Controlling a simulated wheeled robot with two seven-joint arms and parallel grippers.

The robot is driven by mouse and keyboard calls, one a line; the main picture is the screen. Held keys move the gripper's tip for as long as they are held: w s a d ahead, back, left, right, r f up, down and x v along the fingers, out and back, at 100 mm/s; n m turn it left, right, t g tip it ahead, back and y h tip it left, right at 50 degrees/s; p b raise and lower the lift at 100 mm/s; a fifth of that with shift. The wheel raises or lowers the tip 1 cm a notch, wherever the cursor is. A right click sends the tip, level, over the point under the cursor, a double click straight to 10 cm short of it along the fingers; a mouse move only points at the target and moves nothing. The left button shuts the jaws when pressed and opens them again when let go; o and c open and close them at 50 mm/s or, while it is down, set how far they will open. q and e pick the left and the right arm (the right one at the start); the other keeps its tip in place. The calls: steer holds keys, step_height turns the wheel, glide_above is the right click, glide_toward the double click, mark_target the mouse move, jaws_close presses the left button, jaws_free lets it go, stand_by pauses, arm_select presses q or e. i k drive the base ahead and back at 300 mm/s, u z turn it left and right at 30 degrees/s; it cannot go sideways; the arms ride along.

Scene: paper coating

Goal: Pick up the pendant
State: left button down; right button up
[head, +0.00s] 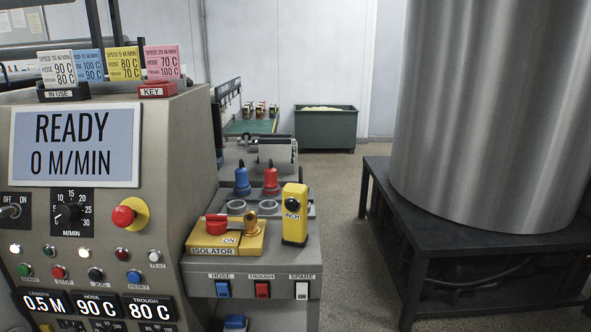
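A yellow pendant (295,213) with a black button and the label INCH stands upright at the right end of a grey side panel (265,271). It is right of the yellow isolator block (224,243), which has a red rotary handle and a brass-coloured padlock. The two look close, and I cannot tell whether they touch. Neither of my grippers is in view.
The grey control console (170,210), with its READY display, fills the left. Blue and red plugs (242,181) stand behind the pendant. A large metal cylinder (490,110) rests on a dark stand at right. Floor between is clear, with a green bin (326,130) behind.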

mark_target(294, 223)
steer(key=z, duration=1.45)
steer(key=i, duration=1)
steer(key=u, duration=2.6)
